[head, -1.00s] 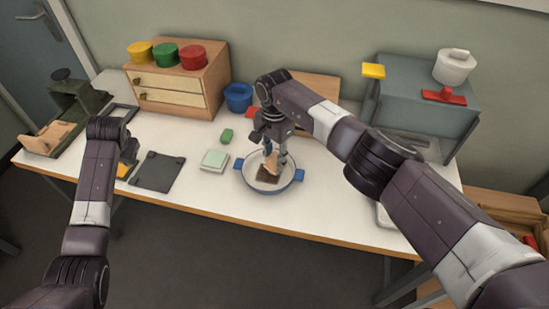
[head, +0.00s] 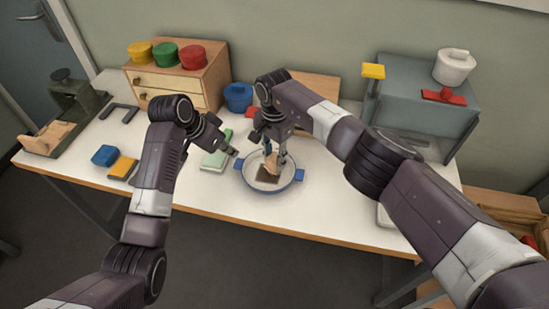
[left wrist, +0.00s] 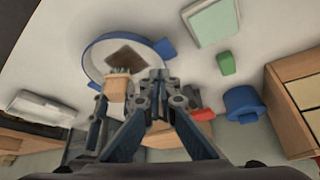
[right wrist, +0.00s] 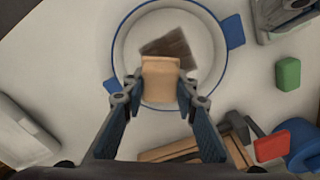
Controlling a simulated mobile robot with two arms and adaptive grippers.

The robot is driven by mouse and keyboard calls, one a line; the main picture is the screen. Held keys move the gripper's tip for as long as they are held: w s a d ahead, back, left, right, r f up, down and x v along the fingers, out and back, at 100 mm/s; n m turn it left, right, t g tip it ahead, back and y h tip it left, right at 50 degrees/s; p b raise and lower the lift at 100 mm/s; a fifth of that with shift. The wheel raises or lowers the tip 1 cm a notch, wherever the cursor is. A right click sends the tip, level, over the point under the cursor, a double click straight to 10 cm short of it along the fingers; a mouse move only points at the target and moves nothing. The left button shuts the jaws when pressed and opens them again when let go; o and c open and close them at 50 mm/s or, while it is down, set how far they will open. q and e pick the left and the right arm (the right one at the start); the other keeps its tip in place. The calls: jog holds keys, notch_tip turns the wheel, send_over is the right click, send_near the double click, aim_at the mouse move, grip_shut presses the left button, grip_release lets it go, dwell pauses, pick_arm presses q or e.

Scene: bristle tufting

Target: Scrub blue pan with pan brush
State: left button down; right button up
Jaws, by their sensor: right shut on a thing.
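The blue pan (head: 246,181), white inside with a blue rim and two blue handles, sits on the table near its front edge. It also shows in the right wrist view (right wrist: 120,45). A dark brown patch (right wrist: 172,48) lies on its floor. My right gripper (head: 273,148) is shut on the pan brush (right wrist: 160,80), a tan wooden block, and holds it upright over the pan. Whether the brush's lower end touches the pan is hidden. My left gripper (head: 234,152) hangs just left of the pan. Its fingertips look closed together and empty in the left wrist view (left wrist: 157,78).
A pale green pad (head: 214,160) and a green block (left wrist: 226,62) lie left of the pan. Blue (head: 105,155) and yellow (head: 123,167) blocks lie further left. A blue cup (head: 238,98) and wooden drawers (head: 180,85) stand behind. A grey box (head: 425,95) stands right.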

pick_arm(q)
send_over(237, 168)
jog(key=shift+s+a+f, duration=0.15)
jog(key=shift+f, duration=0.55)
jog(key=shift+s+a+f, duration=0.1)
jog(key=shift+a+f, duration=0.05)
jog(key=shift+f, duration=0.55)
jog(key=shift+s+a+f, duration=0.15)
jog(key=shift+f, duration=0.55)
jog(key=shift+f, duration=1.2)
pick_arm(e)
jog(key=shift+f, duration=1)
jog(key=shift+r, duration=0.1)
